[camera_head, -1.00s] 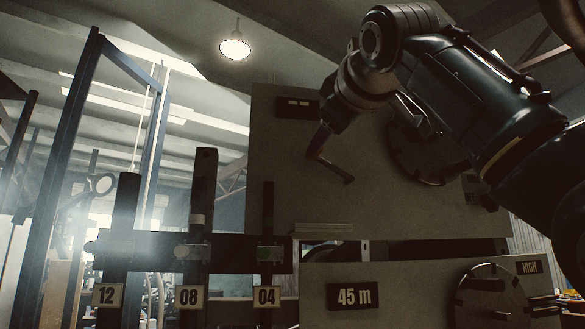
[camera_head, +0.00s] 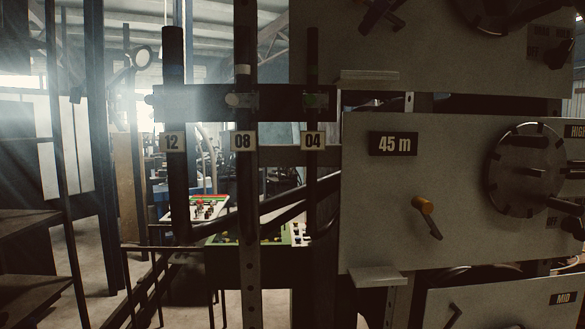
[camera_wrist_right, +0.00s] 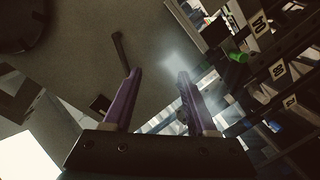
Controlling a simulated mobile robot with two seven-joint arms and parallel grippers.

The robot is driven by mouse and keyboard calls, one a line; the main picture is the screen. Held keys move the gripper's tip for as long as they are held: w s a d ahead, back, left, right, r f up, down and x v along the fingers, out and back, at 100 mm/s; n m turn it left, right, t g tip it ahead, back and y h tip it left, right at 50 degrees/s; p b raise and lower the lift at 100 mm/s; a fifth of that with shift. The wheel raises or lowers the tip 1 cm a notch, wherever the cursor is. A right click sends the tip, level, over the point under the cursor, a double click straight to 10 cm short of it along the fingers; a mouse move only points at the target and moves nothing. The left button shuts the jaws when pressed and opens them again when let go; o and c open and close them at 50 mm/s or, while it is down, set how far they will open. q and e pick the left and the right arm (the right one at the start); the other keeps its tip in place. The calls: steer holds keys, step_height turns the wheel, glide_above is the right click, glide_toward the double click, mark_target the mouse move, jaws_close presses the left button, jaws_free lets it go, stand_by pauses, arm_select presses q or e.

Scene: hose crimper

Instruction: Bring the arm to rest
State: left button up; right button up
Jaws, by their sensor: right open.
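My right gripper (camera_wrist_right: 158,75) shows in the right wrist view, with two purple fingers standing apart and nothing between them. Behind the fingers is a grey panel (camera_wrist_right: 185,40) with a dark lever (camera_wrist_right: 120,52) on it. The lever's lower end looks close to the left fingertip in the picture; I cannot tell whether they touch. In the head view I make out no part of the right arm or gripper. My left gripper is in neither view.
Tables stand behind.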

steer(key=s+d+f+m+g+p, duration=0.15)
steer(key=s+f, duration=0.25)
steer(key=f, duration=0.6)
steer(key=s+f+m+g, duration=0.1)
steer(key=s+f+g, duration=0.25)
steer(key=f, duration=0.65)
steer(key=s+d+f+m+g, duration=0.15)
steer(key=s+f, duration=0.35)
steer(key=f, duration=0.5)
steer(key=s+d+f+m+g+p, duration=0.1)
steer(key=s+f+g, duration=0.2)
steer(key=s, duration=1)
steer(key=s+d+f+m+g, duration=0.1)
steer(key=s+f+m+g, duration=0.1)
steer(key=s+f, duration=0.6)
steer(key=s+g, duration=0.1)
steer(key=s, duration=0.4)
steer(key=shift+f+g+h+p, duration=0.3)
steer(key=shift+g+p, duration=0.05)
steer(key=shift+p, duration=0.05)
steer(key=shift+w, duration=0.1)
